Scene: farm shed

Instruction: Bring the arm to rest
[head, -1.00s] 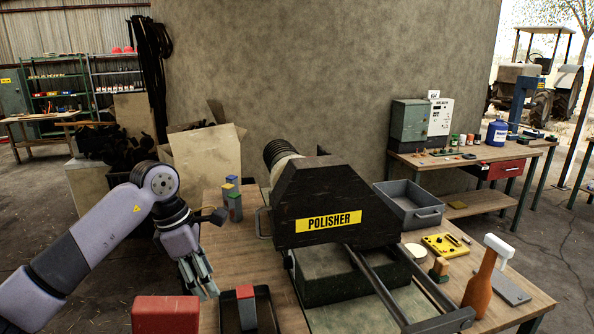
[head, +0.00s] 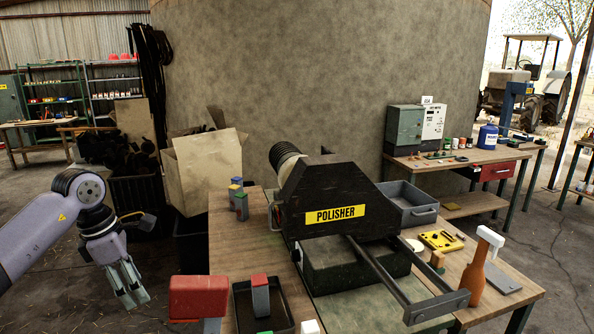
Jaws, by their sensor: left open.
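My left arm comes in from the left. Its gripper (head: 128,284) points down, open and empty, over the floor left of the wooden workbench (head: 228,252). It is apart from the bench and touches nothing. My right gripper does not show.
The black polisher (head: 330,200) stands on the bench. A dark tray (head: 238,312) with a red-topped grey block (head: 260,295) and a red object (head: 198,297) are at the front. An orange spray bottle (head: 476,270) stands right. A cardboard box (head: 205,170) is behind the bench.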

